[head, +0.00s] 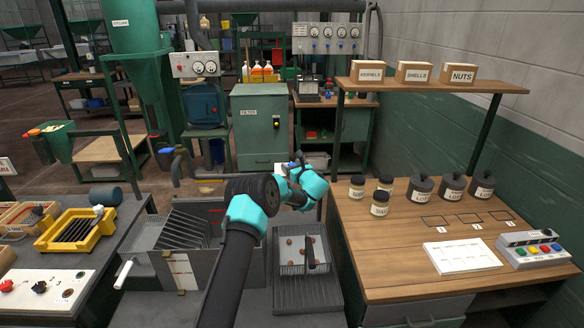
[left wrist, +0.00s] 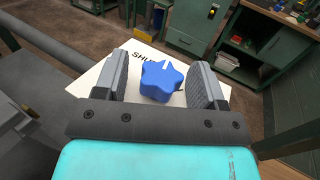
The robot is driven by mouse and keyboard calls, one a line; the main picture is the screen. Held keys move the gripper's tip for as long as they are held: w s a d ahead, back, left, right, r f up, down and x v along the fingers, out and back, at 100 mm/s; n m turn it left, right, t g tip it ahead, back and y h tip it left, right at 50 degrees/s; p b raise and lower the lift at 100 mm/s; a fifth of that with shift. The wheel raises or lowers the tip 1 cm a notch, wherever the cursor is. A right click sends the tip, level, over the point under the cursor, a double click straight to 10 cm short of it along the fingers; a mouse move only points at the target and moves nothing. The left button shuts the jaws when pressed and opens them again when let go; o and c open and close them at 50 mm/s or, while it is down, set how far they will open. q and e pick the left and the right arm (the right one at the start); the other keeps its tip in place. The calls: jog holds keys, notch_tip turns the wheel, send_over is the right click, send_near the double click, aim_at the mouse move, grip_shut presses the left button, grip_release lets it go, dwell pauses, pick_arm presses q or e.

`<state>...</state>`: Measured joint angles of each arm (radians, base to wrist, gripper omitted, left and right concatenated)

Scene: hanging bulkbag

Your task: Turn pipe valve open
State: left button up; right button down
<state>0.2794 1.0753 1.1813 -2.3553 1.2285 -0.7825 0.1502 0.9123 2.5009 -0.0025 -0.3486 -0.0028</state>
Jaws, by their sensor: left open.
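My left gripper (head: 296,166) is beyond the wire-basket area, near the middle of the head view. In the left wrist view, its two grey fingers (left wrist: 160,64) are open on either side of a blue star-shaped valve knob (left wrist: 162,82). A gap shows between the knob and each finger. The knob has a white mark on top and sits over a white plate (left wrist: 105,78) with lettering starting "SHU"; the rest is hidden. In the head view, the gripper mostly covers the knob and plate. My right gripper is not in view.
A wooden bench (head: 385,255) with jars and dark canisters stands on the right, under a shelf (head: 430,83) of labelled boxes. A wire basket (head: 303,243) with brown nuts is below my gripper. A yellow tray (head: 75,232) is at left. A green filter cabinet (head: 260,125) stands behind.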

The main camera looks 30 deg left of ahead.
pick_arm(q)
jog(key=shift+c, duration=0.5)
jog(key=c, duration=0.8)
jog(key=shift+a+r+m+t+h, duration=0.15)
jog(key=shift+m+t+h, duration=0.65)
jog(key=shift+t, duration=0.4)
jog(key=shift+m+t+h, duration=1.5)
jog(key=shift+t+h, duration=0.1)
jog(key=shift+t, duration=0.1)
jog(key=o, duration=0.9)
